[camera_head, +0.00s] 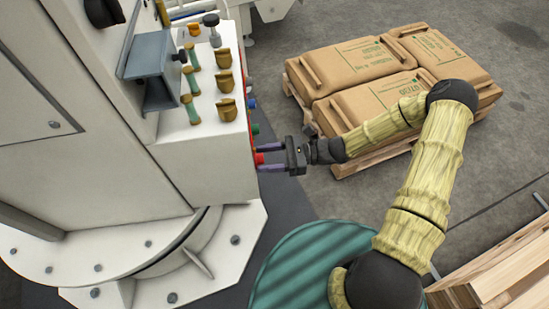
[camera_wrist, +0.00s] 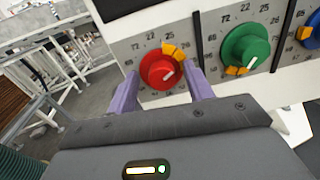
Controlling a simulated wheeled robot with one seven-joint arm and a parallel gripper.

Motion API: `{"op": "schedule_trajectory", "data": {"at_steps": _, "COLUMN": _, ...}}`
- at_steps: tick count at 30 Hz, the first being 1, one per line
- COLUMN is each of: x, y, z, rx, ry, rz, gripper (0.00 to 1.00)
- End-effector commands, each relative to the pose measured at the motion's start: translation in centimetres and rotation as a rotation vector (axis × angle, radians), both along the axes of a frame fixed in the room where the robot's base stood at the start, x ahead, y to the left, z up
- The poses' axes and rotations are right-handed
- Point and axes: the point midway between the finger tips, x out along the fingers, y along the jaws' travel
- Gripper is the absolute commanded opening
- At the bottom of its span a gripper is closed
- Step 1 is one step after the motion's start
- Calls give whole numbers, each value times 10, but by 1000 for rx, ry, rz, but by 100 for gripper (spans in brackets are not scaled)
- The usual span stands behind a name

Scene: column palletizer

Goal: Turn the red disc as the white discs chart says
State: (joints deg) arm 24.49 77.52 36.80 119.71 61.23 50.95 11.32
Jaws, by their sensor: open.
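The red disc (camera_wrist: 160,71) sits on a pale panel with small numbers around it. A white line on its face points to the upper right, and an orange marker (camera_wrist: 173,51) sits at its upper right rim. My gripper (camera_wrist: 163,84) is open, with one purple finger on each side of the red disc; I cannot tell whether they touch it. In the head view my gripper (camera_head: 259,158) reaches to the red disc (camera_head: 258,159) at the panel's side. I see no white discs chart in either view.
A green disc (camera_wrist: 245,46) and a blue disc (camera_wrist: 308,28) sit to the right, each with an orange marker. The white machine (camera_head: 205,160) carries yellow knobs (camera_head: 225,82) on top. Brown sacks (camera_head: 355,62) lie on a pallet behind my arm.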

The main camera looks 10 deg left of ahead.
Motion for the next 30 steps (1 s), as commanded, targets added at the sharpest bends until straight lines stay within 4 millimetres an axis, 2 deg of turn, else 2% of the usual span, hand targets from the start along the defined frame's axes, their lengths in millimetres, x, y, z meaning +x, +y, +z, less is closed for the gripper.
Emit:
{"op": "schedule_trajectory", "data": {"at_steps": 5, "x": 0, "y": 0, "z": 0, "rx": 0, "ry": 0, "rz": 0, "gripper": 52}}
{"op": "schedule_trajectory", "data": {"at_steps": 12, "x": 0, "y": 0, "z": 0, "rx": 0, "ry": 0, "rz": 0, "gripper": 7}}
{"op": "schedule_trajectory", "data": {"at_steps": 23, "x": -1, "y": -1, "z": 0, "rx": 8, "ry": -25, "rz": 1, "gripper": 7}}
{"op": "schedule_trajectory", "data": {"at_steps": 30, "x": -1, "y": -1, "z": 1, "rx": 39, "ry": -116, "rz": 1, "gripper": 7}}
